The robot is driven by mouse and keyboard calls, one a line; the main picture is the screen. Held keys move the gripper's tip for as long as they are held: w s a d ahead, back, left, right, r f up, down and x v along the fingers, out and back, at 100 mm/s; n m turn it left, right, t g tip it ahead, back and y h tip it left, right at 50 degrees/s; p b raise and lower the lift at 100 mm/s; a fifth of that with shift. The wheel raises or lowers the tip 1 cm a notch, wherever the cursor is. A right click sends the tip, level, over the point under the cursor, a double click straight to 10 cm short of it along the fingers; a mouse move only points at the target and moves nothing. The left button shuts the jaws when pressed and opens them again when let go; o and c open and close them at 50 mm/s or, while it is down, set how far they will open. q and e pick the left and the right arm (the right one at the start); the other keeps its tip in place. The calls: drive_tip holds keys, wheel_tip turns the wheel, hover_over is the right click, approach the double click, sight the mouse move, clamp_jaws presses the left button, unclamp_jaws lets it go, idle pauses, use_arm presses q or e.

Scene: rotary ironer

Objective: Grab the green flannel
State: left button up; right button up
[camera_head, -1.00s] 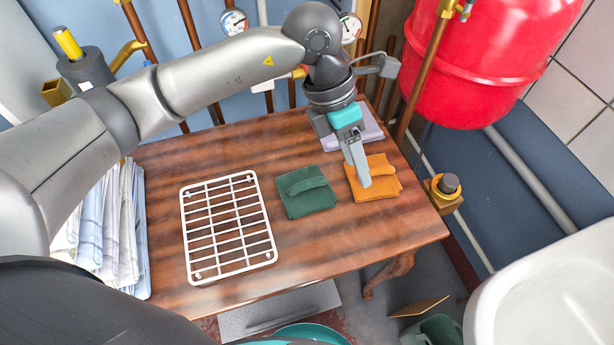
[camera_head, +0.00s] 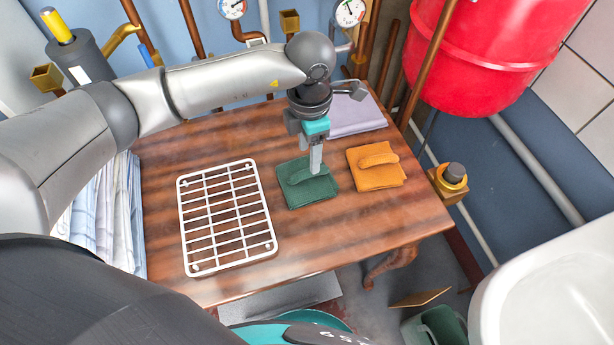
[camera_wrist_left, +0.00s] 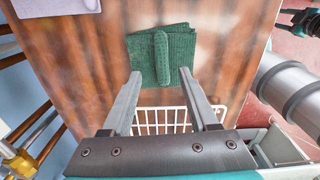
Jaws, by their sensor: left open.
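The green flannel (camera_head: 302,184) lies folded on the wooden table, with a rolled ridge across its top. It also shows in the left wrist view (camera_wrist_left: 176,60), beyond my fingertips. My left gripper (camera_head: 316,170) is over the flannel's right part in the head view. In the left wrist view the left gripper (camera_wrist_left: 160,82) is open, with nothing between its fingers. I cannot tell exactly how high the fingertips are above the cloth. My right gripper is not seen in the head view.
An orange folded flannel (camera_head: 378,172) lies right of the green one. A white wire rack (camera_head: 226,235) lies to its left. A lilac cloth (camera_head: 352,118) is behind, and striped linens (camera_head: 105,225) are at the table's left. The table front (camera_head: 330,240) is clear.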

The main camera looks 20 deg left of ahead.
sight(307, 172)
use_arm(q)
drive_tip(key=f, duration=0.3)
drive_tip(key=f+b, duration=0.1)
drive_tip(key=f, duration=0.1)
drive_tip(key=shift+s+a, duration=0.1)
drive_tip(key=shift+s, duration=0.3)
drive_tip(key=shift+f, duration=0.1)
drive_tip(key=c, duration=0.9)
clamp_jaws()
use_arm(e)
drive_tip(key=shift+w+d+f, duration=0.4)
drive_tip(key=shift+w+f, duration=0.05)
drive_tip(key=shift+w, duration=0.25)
